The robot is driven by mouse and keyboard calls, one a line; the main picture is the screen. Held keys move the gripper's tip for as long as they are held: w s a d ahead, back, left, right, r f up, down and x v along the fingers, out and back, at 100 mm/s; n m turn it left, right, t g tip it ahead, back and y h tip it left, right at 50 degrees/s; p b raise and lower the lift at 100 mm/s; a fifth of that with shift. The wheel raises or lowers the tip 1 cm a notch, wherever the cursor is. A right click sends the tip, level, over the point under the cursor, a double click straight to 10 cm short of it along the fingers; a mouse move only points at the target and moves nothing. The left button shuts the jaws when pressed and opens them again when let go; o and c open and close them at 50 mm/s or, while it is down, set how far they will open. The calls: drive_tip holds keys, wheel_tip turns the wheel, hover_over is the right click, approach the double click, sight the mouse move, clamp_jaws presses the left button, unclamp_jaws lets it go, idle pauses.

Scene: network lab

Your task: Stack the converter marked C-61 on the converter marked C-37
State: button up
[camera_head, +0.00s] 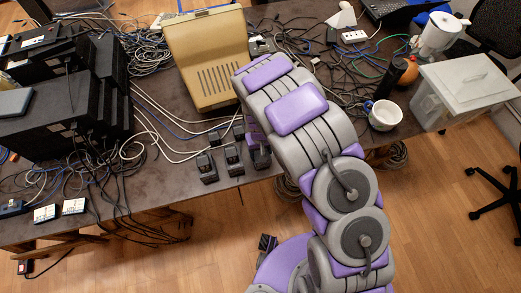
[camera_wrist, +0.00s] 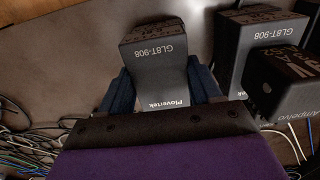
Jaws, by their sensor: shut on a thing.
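My gripper (camera_wrist: 160,82) is shut on a black boxy converter (camera_wrist: 158,72); its dark blue fingers press on both sides. I cannot read C-61 or C-37 on any converter.
More small black converters (camera_head: 207,167) stand left of my gripper in the head view. White cables run behind them, near a beige case (camera_head: 209,60). A cup (camera_head: 384,115) and a lidded plastic bin (camera_head: 465,90) are to the right. Bare table (camera_wrist: 60,60) lies left of the held converter.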

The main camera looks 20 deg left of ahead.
drive_tip(key=shift+a, duration=0.15)
drive_tip(key=shift+a+f, duration=0.1)
drive_tip(key=shift+a, duration=0.05)
drive_tip(key=o, duration=1)
drive_tip(key=shift+a, duration=0.15)
drive_tip(key=shift+o, duration=1.2)
drive_tip(key=shift+d, duration=0.2)
drive_tip(key=shift+d, duration=0.1)
drive_tip(key=shift+r, duration=0.6)
wheel_tip(320, 180, up, 11)
drive_tip(key=p, duration=0.1)
drive_tip(key=shift+p, duration=0.4)
